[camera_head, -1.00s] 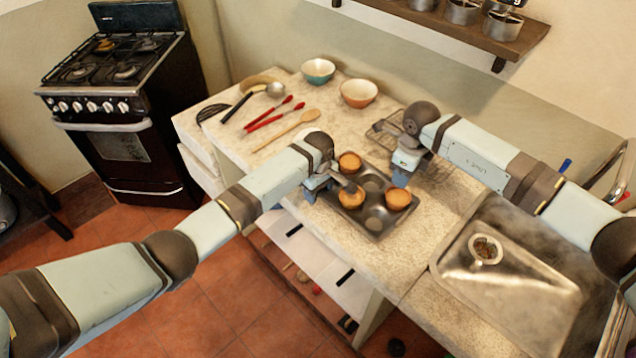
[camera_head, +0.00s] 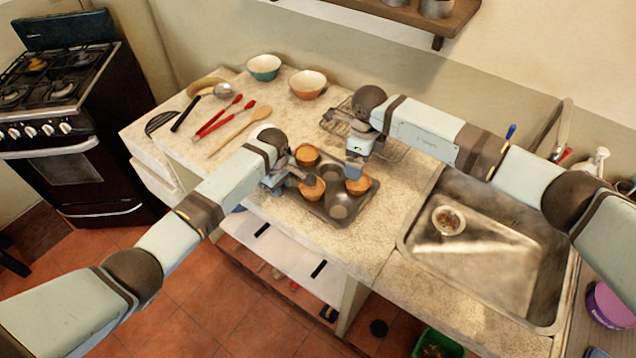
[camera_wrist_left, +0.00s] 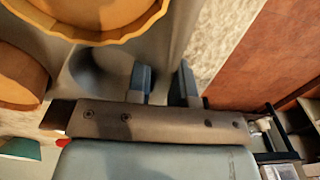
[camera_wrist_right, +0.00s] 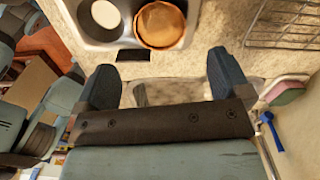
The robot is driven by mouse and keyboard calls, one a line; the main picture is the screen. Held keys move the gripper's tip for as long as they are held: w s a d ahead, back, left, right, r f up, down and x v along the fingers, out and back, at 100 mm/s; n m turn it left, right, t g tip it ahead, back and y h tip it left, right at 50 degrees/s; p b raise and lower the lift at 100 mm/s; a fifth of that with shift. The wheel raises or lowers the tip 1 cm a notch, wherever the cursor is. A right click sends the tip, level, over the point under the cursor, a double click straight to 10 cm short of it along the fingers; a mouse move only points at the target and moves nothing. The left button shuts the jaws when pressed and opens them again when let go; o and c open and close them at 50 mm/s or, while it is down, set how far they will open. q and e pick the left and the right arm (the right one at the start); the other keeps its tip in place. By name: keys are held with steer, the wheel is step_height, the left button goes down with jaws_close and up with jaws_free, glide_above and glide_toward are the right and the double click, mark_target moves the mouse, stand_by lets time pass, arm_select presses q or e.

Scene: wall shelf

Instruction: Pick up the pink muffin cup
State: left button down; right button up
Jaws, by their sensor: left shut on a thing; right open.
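No clearly pink muffin cup shows. A dark muffin tin (camera_head: 330,222) on the counter holds orange-brown muffins: one at the back left (camera_head: 307,155), one at the front left (camera_head: 312,187), and one at the right (camera_head: 358,184). Other cups look empty. My left gripper (camera_head: 275,183) is at the tin's left edge; in the left wrist view its fingers (camera_wrist_left: 162,85) are shut on the tin's rim, beside large, close muffins (camera_wrist_left: 95,15). My right gripper (camera_head: 355,172) is open and empty by the right muffin, which also shows in the right wrist view (camera_wrist_right: 160,24).
A wire rack (camera_head: 390,150) lies behind the tin. The sink (camera_head: 480,265) is to the right, with a purple-pink tub (camera_head: 608,305) beyond it. Utensils (camera_head: 230,125) and two bowls (camera_head: 264,67) (camera_head: 307,83) occupy the left counter. A green bin (camera_head: 437,345) stands on the floor.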

steer(key=n, duration=0.3)
steer(key=r+n, duration=0.1)
steer(key=n, duration=0.1)
steer(key=shift+n, duration=0.4)
steer(key=n, duration=1.9)
glide_above(357, 186)
steer(key=w+d, duration=0.1)
steer(key=w, duration=0.1)
steer(key=f, duration=0.4)
steer(key=shift+s, duration=0.25)
steer(key=f, duration=0.5)
steer(key=shift+w+a+f, duration=0.15)
steer(key=shift+a+f, duration=0.15)
steer(key=c, duration=1)
